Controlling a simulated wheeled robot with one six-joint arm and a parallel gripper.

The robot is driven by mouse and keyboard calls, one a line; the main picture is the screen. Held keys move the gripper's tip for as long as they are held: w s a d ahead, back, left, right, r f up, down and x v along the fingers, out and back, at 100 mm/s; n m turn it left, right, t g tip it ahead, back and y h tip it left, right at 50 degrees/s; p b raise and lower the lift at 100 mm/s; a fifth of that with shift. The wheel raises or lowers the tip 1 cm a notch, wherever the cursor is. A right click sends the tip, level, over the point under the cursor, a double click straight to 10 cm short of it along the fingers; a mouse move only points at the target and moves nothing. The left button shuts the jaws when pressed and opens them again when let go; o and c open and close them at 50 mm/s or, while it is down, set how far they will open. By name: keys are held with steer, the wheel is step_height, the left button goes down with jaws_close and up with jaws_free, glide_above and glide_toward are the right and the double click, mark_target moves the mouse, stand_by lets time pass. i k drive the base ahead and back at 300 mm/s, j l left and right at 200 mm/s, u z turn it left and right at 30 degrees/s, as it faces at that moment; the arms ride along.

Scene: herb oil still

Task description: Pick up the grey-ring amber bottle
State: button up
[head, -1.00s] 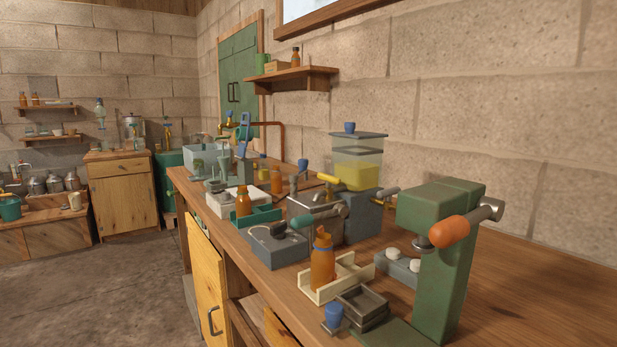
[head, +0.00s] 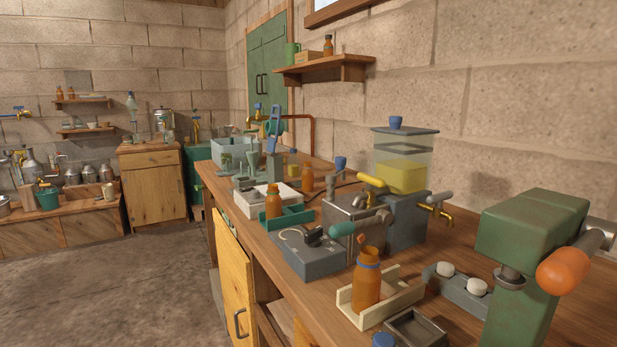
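Several amber bottles are in view, but a grey ring cannot be made out on any of them. The nearest amber bottle (head: 366,287) stands upright in a cream tray (head: 408,299) on the bench and has a blue ring at its neck. Another amber bottle (head: 273,204) stands in a teal tray (head: 297,216) farther back. A third amber bottle (head: 307,179) stands behind that, partly hidden, its ring unclear. One more amber bottle (head: 328,46) is on the wall shelf (head: 322,70), and small ones (head: 65,93) stand on a far shelf. My gripper is not in view.
A green press (head: 530,245) with an orange handle (head: 563,271) stands at the near right. A grey device (head: 306,252), a tank with yellow liquid (head: 402,172) and a grey block with white knobs (head: 460,281) crowd the bench. The floor (head: 120,290) at left is clear.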

mark_target(307, 175)
steer(key=i+j+z, duration=0.15)
steer(key=i+j, duration=0.15)
steer(key=i+j+z, duration=0.15)
steer(key=i+j, duration=0.2)
steer(key=i+j+z, duration=0.15)
steer(key=i+j, duration=0.2)
steer(key=i+j+z, duration=0.15)
steer(key=i+j, duration=0.15)
steer(key=j, duration=0.15)
steer(key=i+j+z, duration=0.15)
steer(key=i+j, duration=0.15)
steer(key=j, duration=0.15)
steer(key=i+j+z, duration=0.1)
steer(key=i+j, duration=0.15)
steer(key=j, duration=0.2)
